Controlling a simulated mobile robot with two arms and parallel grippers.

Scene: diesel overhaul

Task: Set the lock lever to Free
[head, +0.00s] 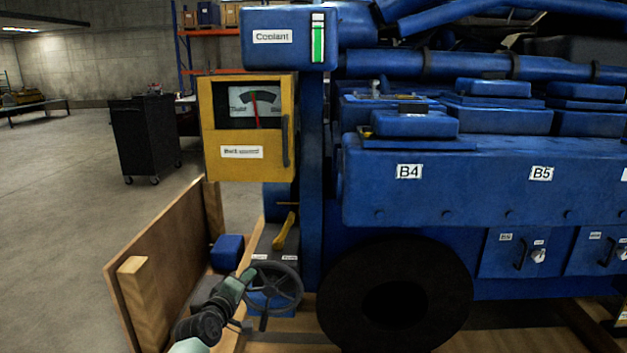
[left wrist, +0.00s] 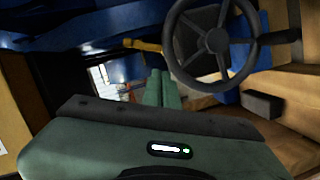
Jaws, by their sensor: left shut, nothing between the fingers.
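The lock lever is the yellow lever (head: 284,231) on a dark post at the left end of the blue engine. It leans, its upper end to the right. Two small white labels (head: 289,257) sit below it, too small to read surely. In the left wrist view the yellow lever (left wrist: 143,45) lies just beyond and left of my fingertips. My left gripper (head: 247,275) is shut and empty, below and left of the lever, beside the handwheel's left rim. Its closed fingers (left wrist: 160,75) show in the left wrist view, apart from the lever. My right gripper is not in view.
A dark handwheel (head: 291,280) stands just below the lever, close to my left gripper. A yellow gauge box (head: 246,172) hangs above. A wooden panel (head: 165,255) stands to the left. A blue block (head: 227,252) lies between panel and post. Open floor is further left.

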